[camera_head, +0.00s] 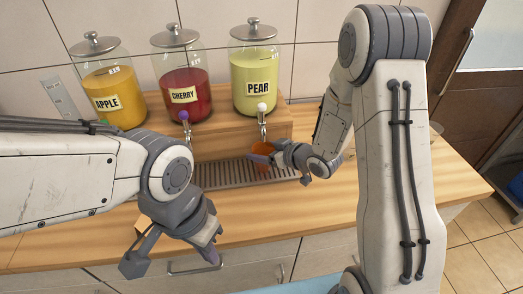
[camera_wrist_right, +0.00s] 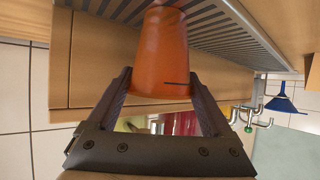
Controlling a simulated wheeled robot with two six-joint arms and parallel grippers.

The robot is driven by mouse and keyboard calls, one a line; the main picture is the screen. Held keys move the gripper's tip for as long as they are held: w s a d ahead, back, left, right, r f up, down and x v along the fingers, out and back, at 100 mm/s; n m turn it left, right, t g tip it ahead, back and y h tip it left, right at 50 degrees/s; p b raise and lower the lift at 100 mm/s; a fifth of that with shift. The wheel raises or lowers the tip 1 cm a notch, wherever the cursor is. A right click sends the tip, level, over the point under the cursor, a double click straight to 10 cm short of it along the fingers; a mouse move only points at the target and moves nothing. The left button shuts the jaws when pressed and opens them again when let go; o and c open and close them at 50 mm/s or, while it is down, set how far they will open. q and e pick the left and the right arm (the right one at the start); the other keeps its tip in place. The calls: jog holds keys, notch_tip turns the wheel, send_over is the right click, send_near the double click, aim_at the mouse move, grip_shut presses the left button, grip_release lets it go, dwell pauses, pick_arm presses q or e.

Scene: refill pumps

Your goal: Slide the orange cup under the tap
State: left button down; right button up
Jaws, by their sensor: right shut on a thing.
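The orange cup (camera_head: 265,149) stands upright at the drip tray, just below the tap (camera_head: 262,122) with the white knob under the PEAR jar (camera_head: 254,85). My right gripper (camera_head: 263,160) is shut on the cup from the right. In the right wrist view, the cup (camera_wrist_right: 162,50) sits between the two fingers of this gripper (camera_wrist_right: 162,88), one on each side. I cannot tell whether the cup's base touches the tray grille. My left gripper (camera_head: 172,262) is open and empty, hanging in front of the counter edge, well apart from the cup.
The slatted drip tray (camera_head: 225,176) runs along the wooden dispenser. The APPLE jar (camera_head: 110,96) and the CHERRY jar (camera_head: 185,94) stand left of the PEAR jar, with a purple-knobbed tap (camera_head: 185,124) below CHERRY. Bare counter (camera_head: 290,208) lies in front.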

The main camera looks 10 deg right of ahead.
jog(key=o, duration=1.1)
jog(key=shift+c, duration=0.2)
jog(key=b+v, duration=0.7)
jog(key=v, duration=0.3)
jog(key=shift+s, duration=0.2)
jog(key=shift+d+r, duration=0.1)
jog(key=s+a+g+h, duration=0.3)
jog(key=s+a+g, duration=0.2)
jog(key=s, duration=0.7)
jog(key=s+a+f+g+h+p, duration=0.1)
jog(key=s+a+g, duration=0.4)
jog(key=s, duration=0.7)
jog(key=shift+s+a+f+n+h+p, duration=0.15)
jog(key=shift+s+a+n+h+p, duration=0.3)
jog(key=shift+h, duration=0.45)
